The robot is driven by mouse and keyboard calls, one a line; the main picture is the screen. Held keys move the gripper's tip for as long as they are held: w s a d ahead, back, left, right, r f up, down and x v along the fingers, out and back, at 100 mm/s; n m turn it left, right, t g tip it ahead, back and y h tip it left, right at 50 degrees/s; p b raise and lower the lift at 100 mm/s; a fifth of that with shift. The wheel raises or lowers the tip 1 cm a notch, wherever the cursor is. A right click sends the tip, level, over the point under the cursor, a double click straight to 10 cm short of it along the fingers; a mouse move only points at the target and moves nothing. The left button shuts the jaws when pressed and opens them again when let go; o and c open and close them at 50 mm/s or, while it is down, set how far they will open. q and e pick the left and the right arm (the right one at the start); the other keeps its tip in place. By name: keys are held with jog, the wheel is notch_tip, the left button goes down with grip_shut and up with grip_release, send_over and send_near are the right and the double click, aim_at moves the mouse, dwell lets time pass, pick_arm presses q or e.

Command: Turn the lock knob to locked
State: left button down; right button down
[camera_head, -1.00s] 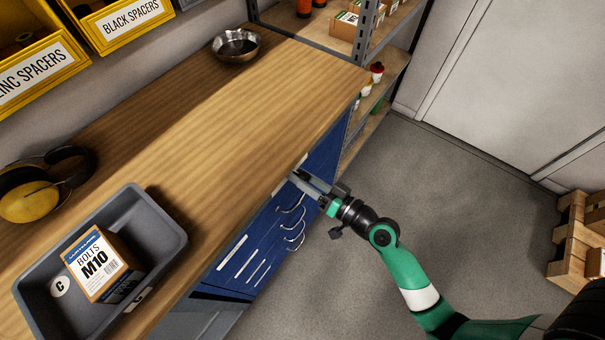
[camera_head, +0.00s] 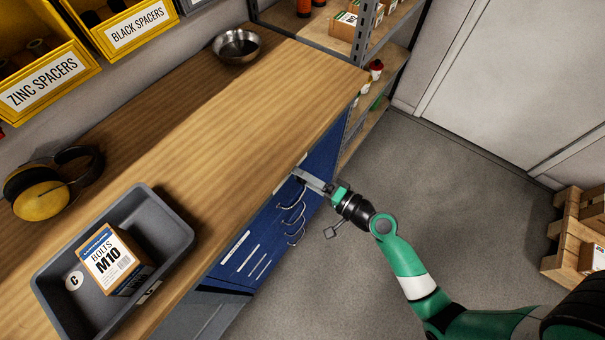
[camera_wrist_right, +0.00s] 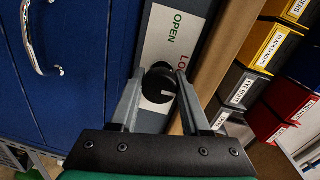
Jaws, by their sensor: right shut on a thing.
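The lock knob (camera_wrist_right: 158,83) is round and dark with a short white mark, which shows on its lower right side in the right wrist view. It sits on a pale label plate (camera_wrist_right: 157,35) reading OPEN, with a second word starting LO partly hidden by a finger. My right gripper (camera_wrist_right: 160,79) is shut on the knob, one finger on each side. In the head view my right gripper (camera_head: 301,174) reaches the blue cabinet (camera_head: 322,160) just under the bench edge, and the knob is hidden there. My left gripper is not in view.
Curved drawer handles (camera_head: 292,215) stick out just below the gripper. The wooden bench (camera_head: 200,130) holds a metal bowl (camera_head: 237,46), ear defenders (camera_head: 42,192) and a grey bin (camera_head: 172,225) with an M10 bolts box (camera_head: 110,262). The floor (camera_head: 450,190) around the arm is mostly clear.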

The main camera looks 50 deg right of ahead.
dwell(0.4)
jog(key=shift+c, duration=1.9)
grip_release()
